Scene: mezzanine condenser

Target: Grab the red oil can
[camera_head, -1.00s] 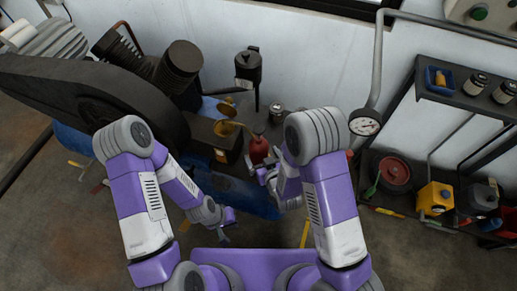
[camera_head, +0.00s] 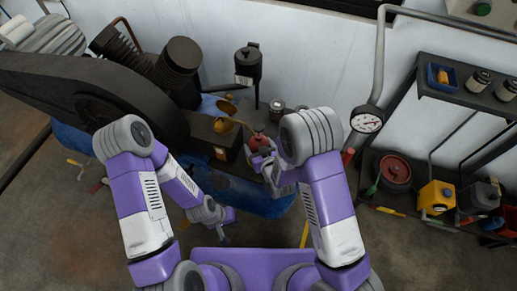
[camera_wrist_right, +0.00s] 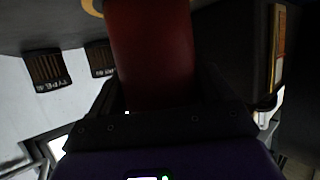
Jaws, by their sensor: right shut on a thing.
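The red oil can (camera_head: 258,141) is near the middle of the head view, beside the dark machine block. In the right wrist view its red body (camera_wrist_right: 150,50) fills the upper middle, between the dark fingers. My right gripper (camera_head: 258,156) is shut on the can, and it hides the can's lower part in the head view. The right gripper also shows in the wrist view (camera_wrist_right: 158,100). My left gripper (camera_head: 224,232) hangs low, left of the middle, away from the can. Its fingers are too small to tell open from shut.
A blue tank (camera_head: 262,202) lies below the can. A brass-coloured cup (camera_head: 224,126) and a dark canister (camera_head: 248,64) are close by. A pressure gauge (camera_head: 367,120) stands to the right, with a loaded shelf (camera_head: 455,98) beyond it.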

